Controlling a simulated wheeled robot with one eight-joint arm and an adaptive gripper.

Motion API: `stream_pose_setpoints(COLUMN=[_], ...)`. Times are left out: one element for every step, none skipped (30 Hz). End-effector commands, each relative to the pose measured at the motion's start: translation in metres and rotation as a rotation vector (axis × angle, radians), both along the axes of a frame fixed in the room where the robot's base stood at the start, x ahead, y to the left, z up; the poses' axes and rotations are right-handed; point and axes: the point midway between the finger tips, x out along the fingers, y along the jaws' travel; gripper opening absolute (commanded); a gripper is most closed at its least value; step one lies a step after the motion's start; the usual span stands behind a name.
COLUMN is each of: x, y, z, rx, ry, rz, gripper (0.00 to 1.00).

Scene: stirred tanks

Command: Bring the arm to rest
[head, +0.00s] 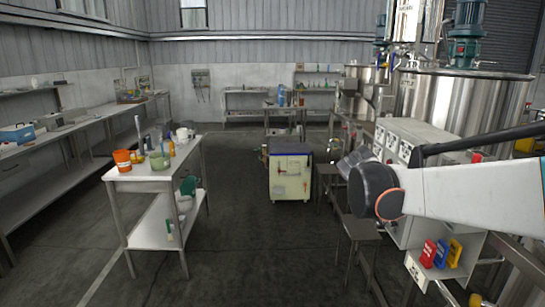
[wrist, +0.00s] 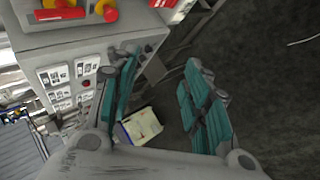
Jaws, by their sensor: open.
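My gripper (wrist: 160,95) shows in the wrist view with its two teal-padded fingers spread apart. It is open, and nothing is between the fingertips. In the head view my arm reaches in from the right edge, in front of the tank equipment. The gripper itself cannot be made out clearly there.
A grey control box (wrist: 85,70) with buttons is close beside the left finger.

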Motion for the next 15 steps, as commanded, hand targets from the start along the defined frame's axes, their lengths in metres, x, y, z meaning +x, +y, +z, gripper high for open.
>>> stream_pose_setpoints(x=[-0.019,-0.029,-0.041,-0.051,-0.061,-0.074,-0.084,-0.093,-0.106,-0.116,-0.125,-0.138,-0.148,-0.157,-0.169], y=[0.004,0.007,0.01,0.013,0.016,0.02,0.023,0.027,0.031,0.034,0.038,0.042,0.046,0.049,0.054], z=[0.003,0.004,0.005,0.005,0.005,0.005,0.005,0.004,0.003,0.002,0.001,-0.001,-0.002,-0.004,-0.007], rx=[0.041,0.066,0.099,0.126,0.151,0.185,0.21,0.237,0.271,0.296,0.322,0.356,0.382,0.407,0.441], ry=[-0.012,-0.02,-0.03,-0.039,-0.047,-0.057,-0.064,-0.072,-0.082,-0.09,-0.098,-0.107,-0.113,-0.121,-0.131], rz=[-0.008,-0.012,-0.018,-0.022,-0.028,-0.034,-0.041,-0.046,-0.053,-0.059,-0.066,-0.074,-0.08,-0.088,-0.096], gripper=[0.43,0.43,0.43,0.43,0.43,0.43,0.43,0.43,0.43,0.43,0.43,0.43,0.43,0.43,0.43])
